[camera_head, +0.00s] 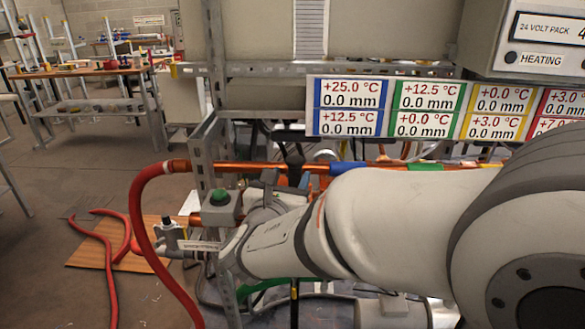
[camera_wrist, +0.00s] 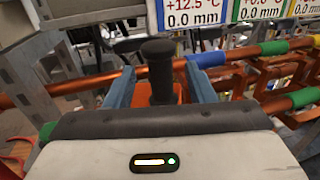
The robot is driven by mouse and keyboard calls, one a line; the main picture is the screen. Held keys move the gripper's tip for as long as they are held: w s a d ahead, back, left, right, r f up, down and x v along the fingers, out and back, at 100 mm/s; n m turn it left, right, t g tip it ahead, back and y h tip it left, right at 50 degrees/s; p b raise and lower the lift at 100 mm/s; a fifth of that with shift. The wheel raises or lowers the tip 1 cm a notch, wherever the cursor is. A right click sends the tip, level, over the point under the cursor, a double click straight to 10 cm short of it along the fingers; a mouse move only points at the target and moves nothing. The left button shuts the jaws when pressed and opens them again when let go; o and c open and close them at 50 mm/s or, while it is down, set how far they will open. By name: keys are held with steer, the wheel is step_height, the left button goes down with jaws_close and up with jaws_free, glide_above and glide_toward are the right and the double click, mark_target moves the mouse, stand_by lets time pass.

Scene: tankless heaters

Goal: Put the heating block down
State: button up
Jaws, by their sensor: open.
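In the wrist view, a block with an upright black handle (camera_wrist: 158,68) and an orange-copper base (camera_wrist: 165,92) stands between my fingers; I take it to be the heating block. My gripper (camera_wrist: 160,75) is open, with one blue-grey finger on each side of the handle. I cannot tell whether either finger touches it. The block's underside and what it rests on are hidden. In the head view, a dark upright shape (camera_head: 295,163) at the copper pipe (camera_head: 250,167) may be the same handle. My arm hides much of the area below it.
Copper pipes with blue and green bands run behind and beside my gripper. A temperature sign (camera_head: 350,105) hangs above. A red hose (camera_head: 140,215) curves down at the left. A green-topped box (camera_head: 220,200) stands by the metal post. A control box (camera_head: 535,40) is at upper right.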

steer(key=v, duration=0.6)
steer(key=s+d+f+m+g+h, duration=0.2)
steer(key=s+d+f+m+g, duration=0.15)
steer(key=d+m+g, duration=0.4)
steer(key=s+d+f+m+g+h, duration=0.2)
steer(key=d+f+m+g, duration=0.25)
steer(key=d+m, duration=0.5)
steer(key=s+f+m+g+y, duration=0.3)
steer(key=s+m+y, duration=0.5)
steer(key=m, duration=0.8)
steer(key=shift+d+f+y, duration=0.25)
steer(key=shift+f+y, duration=0.05)
steer(key=shift+f, duration=0.6)
steer(key=w+p+v, duration=0.1)
steer(key=p+v, duration=0.6)
steer(key=v, duration=0.1)
steer(key=shift+r+p, duration=0.3)
